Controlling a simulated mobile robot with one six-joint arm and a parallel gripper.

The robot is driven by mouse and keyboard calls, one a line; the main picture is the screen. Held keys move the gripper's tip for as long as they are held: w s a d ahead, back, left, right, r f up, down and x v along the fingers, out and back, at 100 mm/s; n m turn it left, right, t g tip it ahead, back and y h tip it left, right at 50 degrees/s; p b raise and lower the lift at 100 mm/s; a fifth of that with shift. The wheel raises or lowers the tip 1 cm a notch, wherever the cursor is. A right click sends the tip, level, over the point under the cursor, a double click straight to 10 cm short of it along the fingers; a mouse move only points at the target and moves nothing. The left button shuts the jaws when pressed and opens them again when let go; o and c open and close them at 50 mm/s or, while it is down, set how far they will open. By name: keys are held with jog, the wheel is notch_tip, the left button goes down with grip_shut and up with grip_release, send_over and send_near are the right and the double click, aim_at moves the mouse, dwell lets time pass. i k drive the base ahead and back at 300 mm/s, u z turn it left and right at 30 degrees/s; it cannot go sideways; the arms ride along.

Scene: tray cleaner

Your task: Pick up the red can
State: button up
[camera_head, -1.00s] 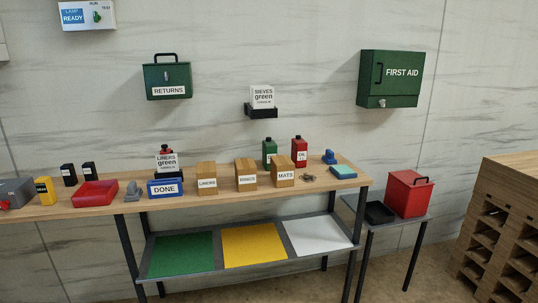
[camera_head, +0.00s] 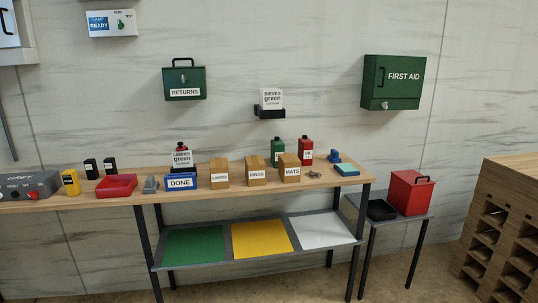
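A red can (camera_head: 305,148) with a white label stands upright at the back of the wooden bench (camera_head: 340,183), right of centre. A green can (camera_head: 277,150) stands just to its left. The brown MATS box (camera_head: 289,168) is in front of the red can and to its left. Another red-topped item (camera_head: 181,147) shows partly behind the white "LINERS green" card (camera_head: 181,158). My gripper is not in view.
Several brown boxes and the blue DONE bin (camera_head: 181,181) line the bench. A red tray (camera_head: 116,186) is at the left. A small blue object (camera_head: 334,156) is right of the red can. A red box (camera_head: 410,193) stands on a side table (camera_head: 388,226); a wooden rack (camera_head: 500,225) is far right.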

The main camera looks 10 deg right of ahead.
aim_at(305, 146)
jog(key=u, duration=0.55)
jog(key=k, duration=0.7)
jog(key=z, duration=0.1)
jog(key=i, duration=1.75)
jog(key=u, duration=0.25)
